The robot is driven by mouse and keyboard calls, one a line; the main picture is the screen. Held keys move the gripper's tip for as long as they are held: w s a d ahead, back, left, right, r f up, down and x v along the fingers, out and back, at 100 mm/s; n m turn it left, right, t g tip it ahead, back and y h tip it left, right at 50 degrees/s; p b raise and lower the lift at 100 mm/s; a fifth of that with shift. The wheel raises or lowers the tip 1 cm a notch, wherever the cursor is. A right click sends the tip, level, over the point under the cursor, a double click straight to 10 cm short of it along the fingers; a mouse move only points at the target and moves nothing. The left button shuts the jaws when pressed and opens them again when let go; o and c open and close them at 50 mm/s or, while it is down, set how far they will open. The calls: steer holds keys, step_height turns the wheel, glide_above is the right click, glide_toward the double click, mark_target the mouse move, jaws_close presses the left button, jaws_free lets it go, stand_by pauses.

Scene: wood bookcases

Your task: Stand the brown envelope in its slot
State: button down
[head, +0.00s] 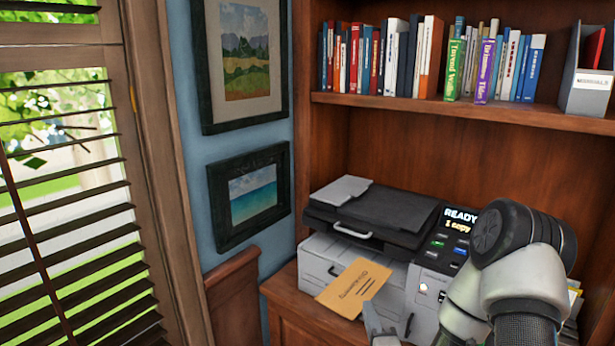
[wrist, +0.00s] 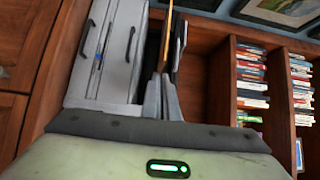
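The brown envelope (head: 352,290) is tilted in front of the printer, with dark writing on its face. My gripper (head: 374,318) is at its lower right edge. In the wrist view the envelope (wrist: 168,38) shows nearly edge-on, rising from between the close-set fingertips of my gripper (wrist: 163,90), which is shut on it. I cannot make out the envelope's slot in either view.
The printer (head: 330,264) stands on the wood cabinet, its lit panel (head: 458,225) to the right. Above is a shelf (head: 430,107) with a row of books and a grey file holder (head: 588,85) at right. My arm covers the lower right. Blinds (head: 70,220) are at left.

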steer(key=shift+w+a+r+h+p, duration=0.15)
steer(key=shift+r+p, duration=0.3)
steer(key=shift+r, duration=0.25)
steer(key=shift+w+d+r+h+p, duration=0.15)
steer(key=shift+r+p, duration=0.25)
steer(key=shift+r, duration=0.3)
steer(key=shift+a, duration=0.15)
